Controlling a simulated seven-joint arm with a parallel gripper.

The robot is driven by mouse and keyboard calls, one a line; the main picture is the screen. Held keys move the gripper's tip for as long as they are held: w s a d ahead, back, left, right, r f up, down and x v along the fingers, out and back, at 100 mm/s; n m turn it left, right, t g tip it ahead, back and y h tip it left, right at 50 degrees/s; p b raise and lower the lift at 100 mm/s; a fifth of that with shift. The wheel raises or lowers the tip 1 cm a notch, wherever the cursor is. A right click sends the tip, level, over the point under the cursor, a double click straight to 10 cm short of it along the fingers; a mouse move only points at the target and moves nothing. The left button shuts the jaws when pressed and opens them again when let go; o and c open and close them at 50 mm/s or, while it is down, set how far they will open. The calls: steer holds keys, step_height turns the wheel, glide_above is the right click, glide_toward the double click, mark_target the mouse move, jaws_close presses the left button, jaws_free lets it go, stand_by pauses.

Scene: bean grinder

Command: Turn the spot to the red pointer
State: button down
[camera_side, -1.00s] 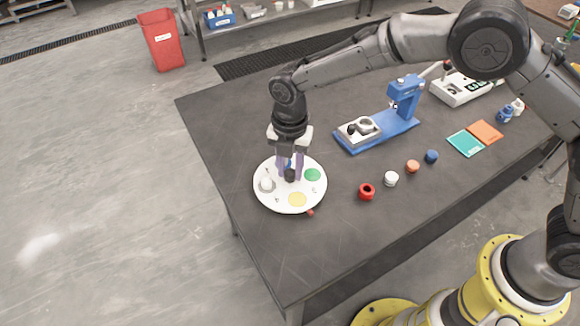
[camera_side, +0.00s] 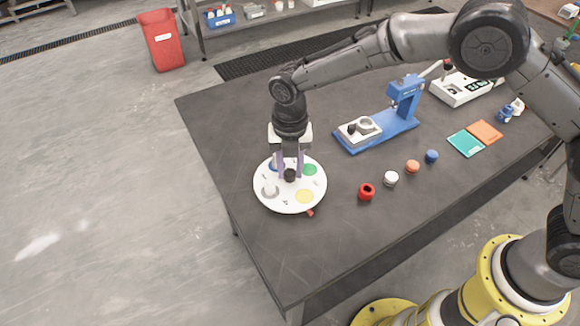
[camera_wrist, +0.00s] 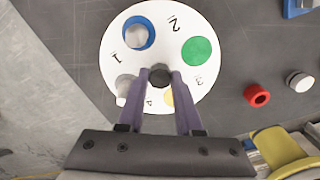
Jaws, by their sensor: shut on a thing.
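A round white disc (camera_side: 262,200) lies on the dark table. It bears a green spot (camera_side: 309,169), a yellow spot (camera_side: 304,196), a grey spot (camera_side: 270,191) with a small whitish thing on it, and a blue spot (camera_wrist: 132,44) partly covered by a whitish round shape. Printed numbers lie between the spots. The red pointer (camera_side: 310,213) is at the disc's lower right edge, just below the yellow spot; I do not see it in the wrist view. My gripper (camera_wrist: 160,72) is shut on the dark central knob (camera_wrist: 160,76), hiding part of the yellow and grey spots.
A red ring (camera_side: 367,192), a white cap (camera_side: 391,179), an orange cap (camera_side: 413,166) and a blue cap (camera_side: 432,156) stand in a row to the right. A blue press (camera_side: 405,103) stands behind. The table's left edge is close to the disc.

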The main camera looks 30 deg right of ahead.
mark_target(290, 172)
steer(key=shift+r+n, duration=0.1)
steer(key=shift+n, duration=4.4)
steer(key=c, duration=0.6)
jaws_free()
step_height(290, 172, up, 14)
steer(key=shift+f, duration=0.1)
